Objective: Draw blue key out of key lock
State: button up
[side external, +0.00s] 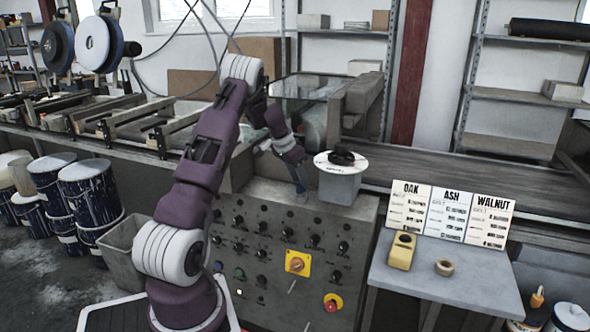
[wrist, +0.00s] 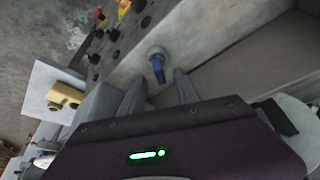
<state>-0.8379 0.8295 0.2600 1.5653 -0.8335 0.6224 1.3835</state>
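In the wrist view, the blue key (wrist: 158,70) stands in the round grey key lock (wrist: 156,52) on the bare grey top of the control console. My gripper (wrist: 160,80) is open, with one finger on each side of the key's lower part in the picture. I see a gap between the key and each finger; I cannot tell how deep the key sits between them. In the side view, my gripper (side external: 302,186) points down over the console's top edge. The key and lock cannot be made out there.
The console front (side external: 260,250) carries several black knobs, a yellow-backed switch (side external: 298,263) and a red button (side external: 332,303). A grey box with a round white top (side external: 341,185) stands right of my gripper. A side table (side external: 440,287) holds a yellow device (side external: 401,251) and a tape roll (side external: 444,267).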

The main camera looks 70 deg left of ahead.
aim_at(301, 191)
jog(key=shift+x, duration=1.6)
jog(key=shift+c, duration=0.5)
jog(key=shift+r, duration=0.1)
grip_shut()
